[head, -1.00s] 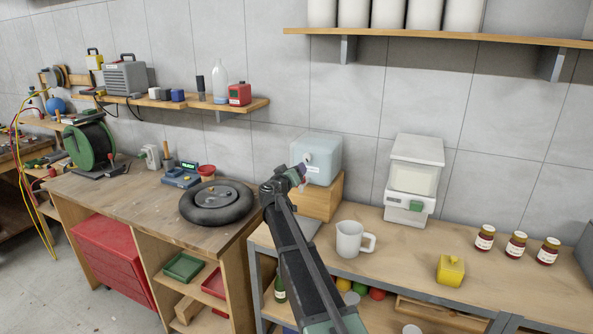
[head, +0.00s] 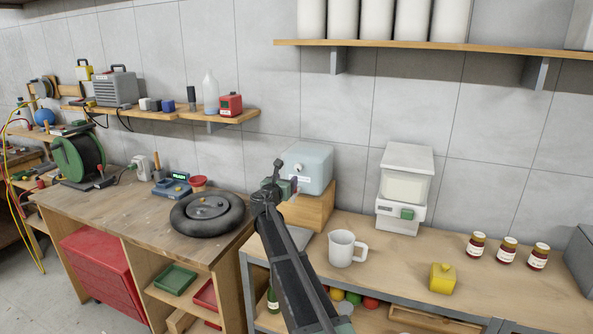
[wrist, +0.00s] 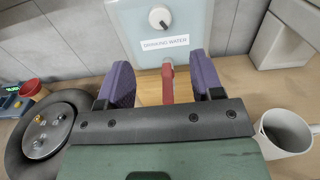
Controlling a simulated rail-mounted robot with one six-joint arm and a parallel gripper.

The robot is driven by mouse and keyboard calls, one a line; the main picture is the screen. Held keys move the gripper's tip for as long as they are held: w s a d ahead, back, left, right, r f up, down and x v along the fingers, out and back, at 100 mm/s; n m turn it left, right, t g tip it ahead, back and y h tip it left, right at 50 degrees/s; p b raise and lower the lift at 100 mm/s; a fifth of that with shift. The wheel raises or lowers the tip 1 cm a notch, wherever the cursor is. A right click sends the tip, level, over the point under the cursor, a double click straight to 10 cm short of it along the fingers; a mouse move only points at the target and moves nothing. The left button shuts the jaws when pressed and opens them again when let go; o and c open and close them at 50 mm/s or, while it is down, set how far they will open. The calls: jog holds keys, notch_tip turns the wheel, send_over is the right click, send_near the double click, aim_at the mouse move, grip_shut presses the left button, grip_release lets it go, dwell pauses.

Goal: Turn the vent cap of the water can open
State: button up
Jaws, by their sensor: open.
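The water can (head: 311,165) is a pale blue box with a "DRINKING WATER" label on its front, standing on a wooden block. Above the label is a round white cap (wrist: 159,18) with a dark mark, which also shows small in the head view (head: 301,168). A red tap (wrist: 168,82) sticks out below the label. My gripper (wrist: 163,82) is open, its two purple fingers on either side of the tap in the wrist picture. Contact cannot be told. In the head view my gripper (head: 285,187) is in front of the can's lower left.
A white mug (head: 341,247) stands to the right on the bench. A white dispenser (head: 405,190) stands behind it. A dark round ring (head: 206,225) with a grey hub lies on the left bench. A shelf (head: 430,51) runs above.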

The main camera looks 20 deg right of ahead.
aim_at(297, 168)
jog(key=x, duration=1.1)
jog(key=shift+f, duration=0.1)
jog(key=shift+s+a, duration=0.1)
jog(key=shift+c, duration=0.2)
jog(key=c, duration=0.9)
jog(key=shift+m, duration=3.1)
